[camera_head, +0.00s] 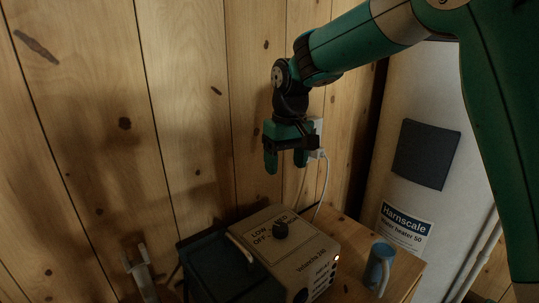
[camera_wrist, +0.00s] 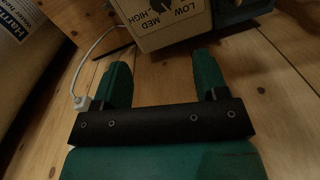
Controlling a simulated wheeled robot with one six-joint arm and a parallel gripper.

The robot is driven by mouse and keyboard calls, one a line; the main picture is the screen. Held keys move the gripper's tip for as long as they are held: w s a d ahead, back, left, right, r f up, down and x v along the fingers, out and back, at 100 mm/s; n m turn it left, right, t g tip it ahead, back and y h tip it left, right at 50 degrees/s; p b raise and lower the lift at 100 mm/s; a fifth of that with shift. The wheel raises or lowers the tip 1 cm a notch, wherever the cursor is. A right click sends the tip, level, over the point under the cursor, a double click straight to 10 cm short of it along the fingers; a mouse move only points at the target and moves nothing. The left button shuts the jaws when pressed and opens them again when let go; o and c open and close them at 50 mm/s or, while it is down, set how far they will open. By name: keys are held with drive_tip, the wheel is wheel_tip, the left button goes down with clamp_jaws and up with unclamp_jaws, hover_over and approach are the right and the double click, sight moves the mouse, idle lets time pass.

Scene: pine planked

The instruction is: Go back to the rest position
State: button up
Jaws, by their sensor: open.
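My gripper (camera_head: 286,160) hangs from my green arm in the head view, fingers pointing down, above and behind the beige box with the dial (camera_head: 281,230). It is open and empty. In the wrist view my gripper's two green fingers (camera_wrist: 163,82) stand apart with nothing between them. The beige box (camera_wrist: 165,22) shows beyond the fingertips there, with its LOW, MED and HIGH lettering. The fingers look clear of the box in the head view.
A blue mug (camera_head: 376,268) stands right of the box on the wooden table (camera_head: 346,243). A white water heater (camera_head: 408,205) stands at the right. A white cord (camera_head: 325,185) runs from a wall outlet (camera_head: 317,140). The plank wall (camera_head: 180,90) is close behind my gripper.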

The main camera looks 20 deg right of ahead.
drive_tip(key=s+a+n+y, duration=0.1)
drive_tip(key=s+a+n, duration=0.1)
drive_tip(key=s, duration=1.2)
drive_tip(key=s+a+r+n+y, duration=0.1)
drive_tip(key=s+a+n+y, duration=0.1)
drive_tip(key=s, duration=1.2)
drive_tip(key=shift+s+a+n+y, duration=0.2)
drive_tip(key=shift+a+n+y, duration=0.15)
drive_tip(key=shift+a, duration=0.3)
drive_tip(key=shift+r, duration=0.1)
